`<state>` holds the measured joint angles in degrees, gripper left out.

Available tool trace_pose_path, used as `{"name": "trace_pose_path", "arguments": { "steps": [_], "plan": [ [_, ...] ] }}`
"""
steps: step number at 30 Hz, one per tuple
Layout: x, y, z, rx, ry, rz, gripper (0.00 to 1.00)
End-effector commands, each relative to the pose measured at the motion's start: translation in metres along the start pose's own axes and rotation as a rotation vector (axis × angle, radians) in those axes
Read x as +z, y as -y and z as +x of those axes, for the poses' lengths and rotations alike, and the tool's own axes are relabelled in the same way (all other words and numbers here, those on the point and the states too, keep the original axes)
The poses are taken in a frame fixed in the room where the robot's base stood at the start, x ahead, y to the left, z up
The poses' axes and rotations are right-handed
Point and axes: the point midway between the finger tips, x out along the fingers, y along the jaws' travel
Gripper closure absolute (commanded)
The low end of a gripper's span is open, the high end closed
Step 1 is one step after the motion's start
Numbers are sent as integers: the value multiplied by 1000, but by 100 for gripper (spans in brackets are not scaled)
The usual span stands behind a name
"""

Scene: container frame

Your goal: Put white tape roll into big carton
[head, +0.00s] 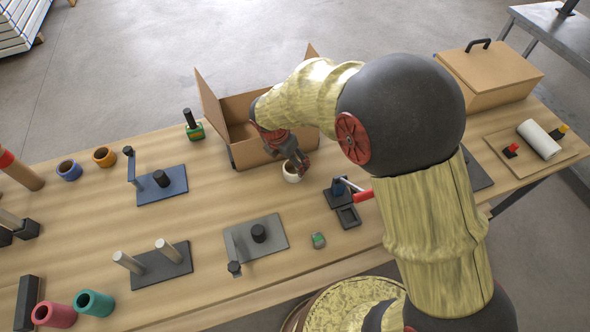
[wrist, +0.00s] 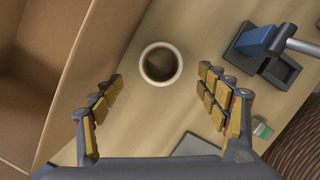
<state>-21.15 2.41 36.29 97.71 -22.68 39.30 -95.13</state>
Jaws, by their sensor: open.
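The white tape roll (head: 292,171) lies flat on the wooden table just in front of the big carton. It also shows in the wrist view (wrist: 161,63) as a white ring with a dark hole. The big carton (head: 218,104) stands open at the table's back edge, with its flaps up; its wall fills the left of the wrist view (wrist: 85,60). My gripper (head: 298,163) is open and empty above the tape roll. In the wrist view its fingers (wrist: 163,95) stand apart, left and right of the roll and nearer the camera. My arm hides part of the carton.
A blue-handled device with a red grip (head: 340,190) stands right of the roll. A small green item (head: 318,240) lies in front. A closed carton (head: 490,72) is at the back right. Blue (head: 69,170) and orange (head: 104,156) rolls lie at the left.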

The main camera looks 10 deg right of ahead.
Motion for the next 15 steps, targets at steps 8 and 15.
{"name": "trace_pose_path", "arguments": {
  "steps": [8, 15],
  "plan": [
    [-1, 1, 22, -4, -1, -35, 25],
    [0, 1, 41, -3, -1, -33, 25]
  ]
}}
